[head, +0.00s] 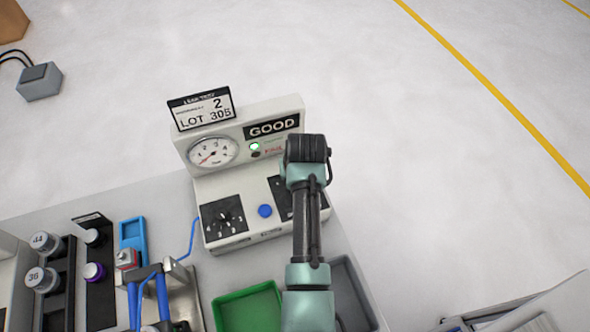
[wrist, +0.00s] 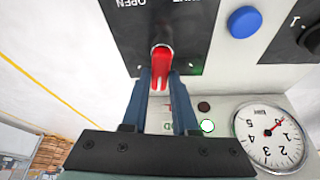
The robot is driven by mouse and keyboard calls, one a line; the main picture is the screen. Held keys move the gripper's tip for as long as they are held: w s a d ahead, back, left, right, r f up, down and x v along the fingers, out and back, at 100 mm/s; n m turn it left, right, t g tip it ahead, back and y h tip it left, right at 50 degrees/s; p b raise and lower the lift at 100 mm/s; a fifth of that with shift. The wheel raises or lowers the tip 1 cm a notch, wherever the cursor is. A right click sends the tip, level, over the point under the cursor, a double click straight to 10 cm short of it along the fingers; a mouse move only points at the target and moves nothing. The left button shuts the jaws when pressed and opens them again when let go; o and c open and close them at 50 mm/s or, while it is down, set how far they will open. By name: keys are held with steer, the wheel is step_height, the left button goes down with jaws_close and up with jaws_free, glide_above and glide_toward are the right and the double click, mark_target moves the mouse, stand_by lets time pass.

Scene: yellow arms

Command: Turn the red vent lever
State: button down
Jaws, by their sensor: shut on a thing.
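The red vent lever (wrist: 162,65) shows in the wrist view on a black panel (wrist: 188,32) of the tester, and it points down the picture. My gripper (wrist: 163,77) has one finger on each side of it and is shut on it. The panel bears white lettering, with "OPEN" legible at the top and another label partly cut off. In the head view my arm covers the lever and most of its panel, and the fingers are hidden. The tester (head: 236,183) shows a lit "GOOD" sign (head: 271,126).
The tester also has a round gauge (head: 213,152) with its needle near 0, a blue button (head: 265,211) and a black dial panel (head: 224,217). A green tray (head: 249,309) and a grey tray (head: 352,291) lie in front. Racks with numbered pieces stand at left.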

steer(key=m, duration=0.1)
steer(key=m+h, duration=0.1)
steer(key=m, duration=0.1)
steer(key=shift+d+r+m, duration=0.1)
steer(key=shift+d+m, duration=0.1)
steer(key=shift+m, duration=0.1)
steer(key=shift+d+m+h, duration=0.25)
steer(key=shift+m+h, duration=0.55)
steer(key=shift+m, duration=0.9)
steer(key=c, duration=0.7)
jaws_free()
steer(key=shift+s, duration=0.1)
steer(key=b+v, duration=0.1)
steer(key=v, duration=1.2)
steer(key=shift+w, duration=0.2)
